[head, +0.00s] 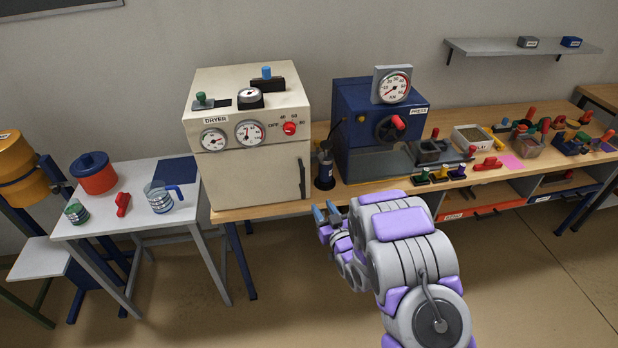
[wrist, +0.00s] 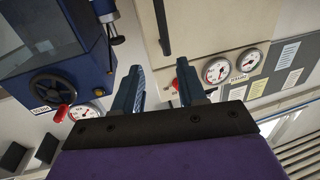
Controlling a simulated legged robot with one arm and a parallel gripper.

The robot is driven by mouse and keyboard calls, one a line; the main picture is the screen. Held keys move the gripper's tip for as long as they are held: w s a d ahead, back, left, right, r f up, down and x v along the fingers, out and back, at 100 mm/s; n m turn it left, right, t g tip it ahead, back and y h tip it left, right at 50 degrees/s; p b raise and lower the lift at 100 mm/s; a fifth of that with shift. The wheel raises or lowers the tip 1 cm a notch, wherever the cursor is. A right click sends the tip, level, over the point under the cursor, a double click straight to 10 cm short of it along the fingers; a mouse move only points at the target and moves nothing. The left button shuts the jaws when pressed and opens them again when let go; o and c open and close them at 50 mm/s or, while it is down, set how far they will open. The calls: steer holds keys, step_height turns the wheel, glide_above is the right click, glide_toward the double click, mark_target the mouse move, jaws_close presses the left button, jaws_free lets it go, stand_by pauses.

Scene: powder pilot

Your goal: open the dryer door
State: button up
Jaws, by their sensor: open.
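The dryer (head: 248,140) is a cream box at the left end of the wooden bench. Its front door looks shut, with a dark vertical handle (head: 301,177) near the right edge. In the wrist view the dryer (wrist: 205,25) appears upside down and its handle (wrist: 162,27) is at the top centre. My gripper (head: 326,214) is open and empty, in front of the bench, lower right of the handle in the head view. In the wrist view its two fingers (wrist: 157,85) stand apart below the handle, not touching it.
A blue press (head: 370,135) stands right of the dryer, with a dark bottle-like item (head: 324,170) between them. A small white table (head: 95,222) with a red pot and jugs stands at the left. Small tools crowd the bench's right side. The floor before the bench is clear.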

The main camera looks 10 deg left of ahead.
glide_toward(303, 180)
steer(key=a, duration=0.1)
steer(key=b+x, duration=0.1)
steer(key=x, duration=0.4)
steer(key=b+x, duration=0.1)
steer(key=x, duration=0.4)
steer(key=shift+w+d+f, duration=0.1)
steer(key=shift+w+d, duration=0.2)
steer(key=shift+w, duration=0.15)
steer(key=shift+d, duration=0.35)
steer(key=shift+a, duration=0.4)
steer(key=c, duration=0.6)
steer(key=shift+d, duration=0.15)
jaws_close()
